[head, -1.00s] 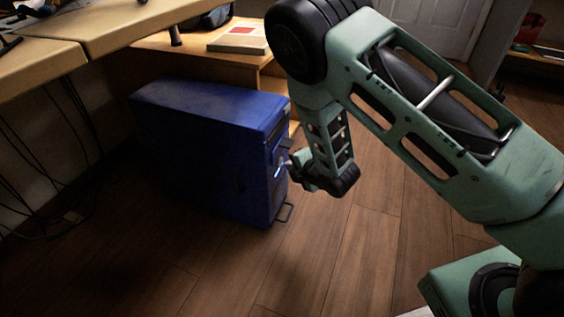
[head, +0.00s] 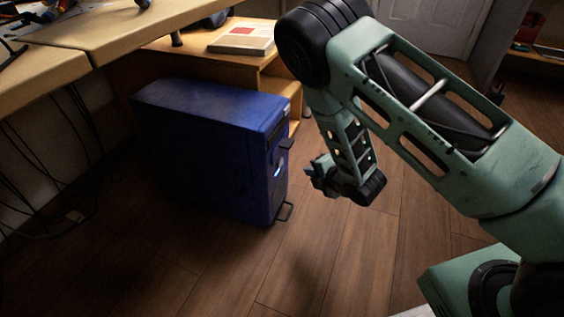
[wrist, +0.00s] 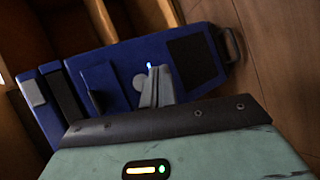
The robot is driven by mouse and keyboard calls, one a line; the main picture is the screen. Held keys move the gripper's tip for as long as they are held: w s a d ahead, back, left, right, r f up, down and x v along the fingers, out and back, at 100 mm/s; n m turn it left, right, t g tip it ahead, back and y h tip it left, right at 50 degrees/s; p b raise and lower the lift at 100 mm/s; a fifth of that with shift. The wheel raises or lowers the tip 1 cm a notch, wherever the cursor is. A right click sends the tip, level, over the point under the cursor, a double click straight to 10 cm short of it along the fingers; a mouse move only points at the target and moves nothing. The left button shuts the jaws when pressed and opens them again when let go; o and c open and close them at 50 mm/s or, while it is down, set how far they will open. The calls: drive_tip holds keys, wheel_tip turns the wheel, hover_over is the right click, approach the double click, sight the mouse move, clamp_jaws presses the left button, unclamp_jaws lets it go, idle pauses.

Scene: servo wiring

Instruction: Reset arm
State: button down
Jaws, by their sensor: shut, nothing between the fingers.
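My arm hangs to the right of a blue computer tower (head: 200,150) that stands on the wooden floor in the head view. My gripper (head: 314,170) is shut and empty, a short gap to the right of the tower's front face. In the wrist view the tower's front (wrist: 110,72) lies ahead of my gripper (wrist: 150,70), with black panels and a handle (wrist: 232,45) at its right end. A small blue-white light shows at my fingertips in the wrist view and on the tower's front in the head view.
A wooden desk (head: 130,30) is at upper left, with a lower shelf holding a book (head: 243,37) behind the tower. Dark cables (head: 35,150) hang under the desk at left. The wooden floor (head: 230,270) in front is clear. A white door (head: 432,22) is at the back.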

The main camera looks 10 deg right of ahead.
idle(0.4)
drive_tip(key=s+a+r+m+g+h+p, duration=0.1)
drive_tip(key=s+a+r+m+g+p, duration=0.3)
drive_tip(key=r, duration=0.6)
drive_tip(key=s+a+r+m+g+p, duration=0.2)
drive_tip(key=s+a+r+m, duration=0.4)
drive_tip(key=r, duration=0.3)
drive_tip(key=s+d+r+m+g+h+p, duration=0.2)
drive_tip(key=s+r+m+g+p, duration=0.35)
drive_tip(key=s+r, duration=1.4)
wheel_tip(320, 180, up, 35)
drive_tip(key=s+p, duration=0.1)
drive_tip(key=p, duration=3.6)
drive_tip(key=shift+s+a, duration=0.15)
drive_tip(key=shift+s, duration=0.1)
